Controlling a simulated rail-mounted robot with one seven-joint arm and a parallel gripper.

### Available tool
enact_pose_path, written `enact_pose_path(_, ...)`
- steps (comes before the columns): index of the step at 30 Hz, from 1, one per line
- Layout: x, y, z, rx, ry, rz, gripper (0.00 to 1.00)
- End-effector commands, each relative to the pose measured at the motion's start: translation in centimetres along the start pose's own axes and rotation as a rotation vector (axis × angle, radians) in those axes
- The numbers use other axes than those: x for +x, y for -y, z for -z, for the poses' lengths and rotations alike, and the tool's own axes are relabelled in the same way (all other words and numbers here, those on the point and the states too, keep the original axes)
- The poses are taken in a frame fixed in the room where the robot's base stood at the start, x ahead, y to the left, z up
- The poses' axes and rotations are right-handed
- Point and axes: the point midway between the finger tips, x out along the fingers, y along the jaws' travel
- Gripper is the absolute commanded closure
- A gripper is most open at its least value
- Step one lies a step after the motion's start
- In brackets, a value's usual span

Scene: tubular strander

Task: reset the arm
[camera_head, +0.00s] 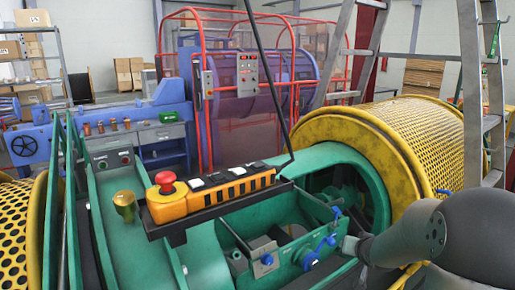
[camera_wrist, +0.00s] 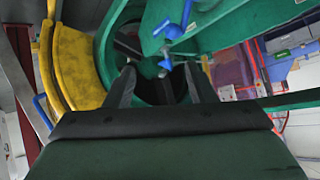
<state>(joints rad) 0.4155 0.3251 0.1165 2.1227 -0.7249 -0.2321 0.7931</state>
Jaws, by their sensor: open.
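My arm (camera_head: 410,238) enters the head view from the lower right as dark grey rounded links. Its end points left, beside the green machine housing (camera_head: 205,255) with the blue handles (camera_head: 318,252). The head view does not show the fingers clearly. In the wrist view my gripper (camera_wrist: 160,78) shows two dark fingers spread apart with nothing between them. Past the fingertips lies a dark round opening in the green housing (camera_wrist: 225,45). A blue handle (camera_wrist: 172,28) is just above and beyond the fingers. I cannot tell whether anything touches the gripper.
A yellow perforated drum (camera_head: 425,135) stands close behind my arm, with a metal ladder frame (camera_head: 470,90) beside it. An orange control box (camera_head: 210,193) with a red button sits on the housing. A red-framed guard (camera_head: 205,95) stands behind. Open air lies above the housing.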

Motion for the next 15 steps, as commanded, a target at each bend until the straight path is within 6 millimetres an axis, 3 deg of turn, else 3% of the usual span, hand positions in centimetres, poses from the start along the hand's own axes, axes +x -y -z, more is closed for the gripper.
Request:
enact_pose_path(1,-3.6,1.4,-0.4,-0.05,0.054,-0.066,0.5)
enact_pose_path(3,-8.1,2.5,-2.7,-0.11,0.166,-0.149,0.5)
enact_pose_path(9,-20.1,5.1,-11.1,-0.23,0.52,-0.2,0.5)
enact_pose_path(12,-24.8,6.3,-14.9,-0.274,0.667,-0.155,0.5)
enact_pose_path(15,-28.1,7.2,-17.6,-0.308,0.775,-0.103,0.5)
